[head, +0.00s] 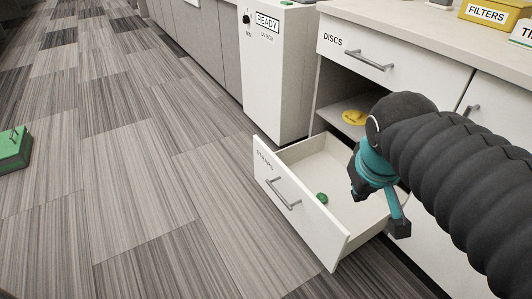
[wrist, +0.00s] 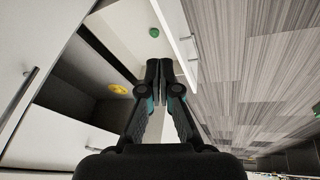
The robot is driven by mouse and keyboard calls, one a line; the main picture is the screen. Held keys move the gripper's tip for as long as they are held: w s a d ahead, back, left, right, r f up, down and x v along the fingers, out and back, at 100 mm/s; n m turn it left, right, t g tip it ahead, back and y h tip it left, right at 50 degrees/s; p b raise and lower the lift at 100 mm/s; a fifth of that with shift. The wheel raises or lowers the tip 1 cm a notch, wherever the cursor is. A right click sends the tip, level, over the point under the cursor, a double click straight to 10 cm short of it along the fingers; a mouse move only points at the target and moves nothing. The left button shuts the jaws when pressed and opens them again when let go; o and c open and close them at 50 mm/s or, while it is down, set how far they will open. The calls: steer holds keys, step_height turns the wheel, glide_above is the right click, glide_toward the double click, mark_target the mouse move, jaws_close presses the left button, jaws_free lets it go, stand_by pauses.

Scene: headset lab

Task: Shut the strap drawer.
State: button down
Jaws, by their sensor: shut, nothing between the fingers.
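The strap drawer (head: 278,198), a white drawer with a grey bar handle (head: 283,194) and "STRAPS" lettering, is pulled well out of the low cabinet. A small green round item (head: 322,198) lies inside it. The drawer also shows at the top of the wrist view (wrist: 178,18), with the green item (wrist: 154,32) in it. My gripper (head: 358,186) appears in front of the drawer's right inner part in the head view and hides some of it. Its fingers are together and empty in the wrist view (wrist: 160,68). I see no contact with the drawer.
Above the drawer is an open shelf with a yellow disc (head: 355,117), under the closed "DISCS" drawer (head: 393,61). A white UV box (head: 278,75) stands left of it. A green case (head: 13,149) lies on the carpet at far left. The floor before the drawer is clear.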

mark_target(266, 153)
steer(key=w+a+f+n+g+h+b, duration=0.1)
steer(key=w+a+f+n+h, duration=0.25)
steer(key=w, duration=0.55)
steer(key=w+a+f+n+h, duration=0.2)
steer(key=w+a+n, duration=0.15)
steer(key=w, duration=0.55)
steer(key=w+a+f+n+g+h+b, duration=0.1)
steer(key=w+a+f+n+h, duration=0.2)
steer(key=w, duration=0.6)
steer(key=w+a+f+n+t+h+b, duration=0.1)
steer(key=w+a+f+n+t+h, duration=0.4)
steer(key=a+f, duration=0.65)
steer(key=w+a+f+n+t+h+b, duration=0.1)
steer(key=w+a+f+n+t, duration=0.25)
steer(key=a+f+n, duration=0.6)
steer(key=w+d, duration=0.2)
steer(key=d, duration=0.1)
steer(key=w+d+f+m, duration=0.1)
steer(key=w+d, duration=0.2)
steer(key=w+d+m, duration=0.1)
steer(key=w+d, duration=0.2)
steer(key=shift+d+f+m+g+y, duration=0.15)
steer(key=shift+f+m+g+y, duration=0.1)
steer(key=shift+g, duration=0.1)
